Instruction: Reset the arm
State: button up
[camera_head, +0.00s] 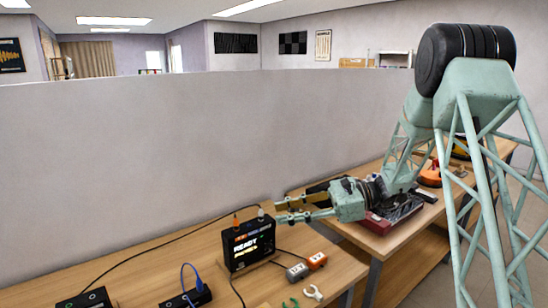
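My arm, in pale green lattice links with a black joint, comes in from the right side of the view. My gripper (276,212) points left above the near bench. Its two fingers are apart, with a gap between the tips, and nothing shows between them. The fingers are in front of or above the right side of a black box with a lit "READY" display (249,243). I cannot tell how far apart the box and the fingers are.
The wooden bench (150,262) also holds a grey and orange connector (306,266), small green and white hooks (313,293), and black boxes with cables at the lower left. A red tray (378,226) of dark parts lies on the second bench, under my wrist. A grey partition (130,150) stands behind.

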jog(key=s+d+r+n+g+h, duration=0.1)
jog(key=s+r+n+h, duration=0.4)
jog(key=s, duration=0.8)
jog(key=s+d+r+n+g+h, duration=0.1)
jog(key=s+r+n+h, duration=0.15)
jog(key=s+r, duration=0.75)
jog(key=s+d+n+t+h, duration=0.3)
jog(key=s+d, duration=0.4)
jog(key=s, duration=0.6)
jog(key=s+d+n+t+h, duration=0.3)
jog(key=s+d+n+h, duration=0.2)
jog(key=s, duration=0.9)
jog(key=shift+d+f, duration=0.2)
jog(key=shift+d, duration=1.6)
jog(key=shift+s, duration=0.1)
jog(key=shift+o, duration=0.3)
jog(key=shift+a, duration=0.1)
